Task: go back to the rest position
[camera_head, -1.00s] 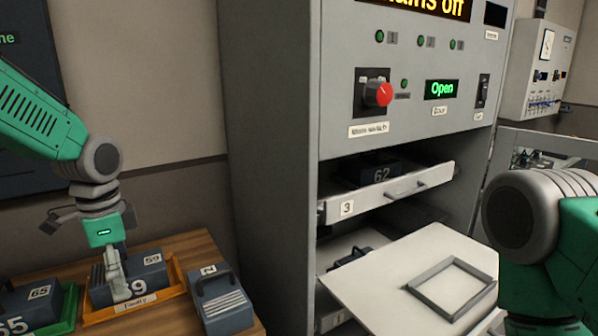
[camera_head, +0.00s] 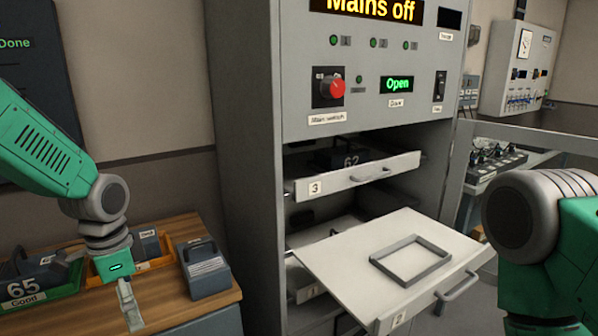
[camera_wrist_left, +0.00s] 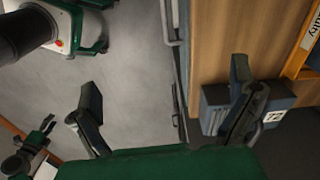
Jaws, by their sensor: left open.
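My left gripper (camera_head: 130,305) hangs fingers-down in front of the wooden bench, clear of the modules. In the left wrist view its two dark fingers (camera_wrist_left: 165,105) are spread wide with nothing between them. My right arm (camera_head: 535,230) stands at the right of the head view, its gripper outside that picture. A dark jointed shape (camera_wrist_left: 32,148) at the lower left of the wrist view appears to be my right gripper; its jaws are too small to judge.
The bench (camera_head: 165,300) holds a green tray (camera_head: 40,302) with module 65, an orange tray (camera_head: 155,266) and a loose grey module (camera_head: 203,268). The cabinet (camera_head: 245,150) has drawer 3 (camera_head: 365,175) and a lower drawer (camera_head: 335,255) pulled out. Bare floor (camera_wrist_left: 135,70) lies beside the bench.

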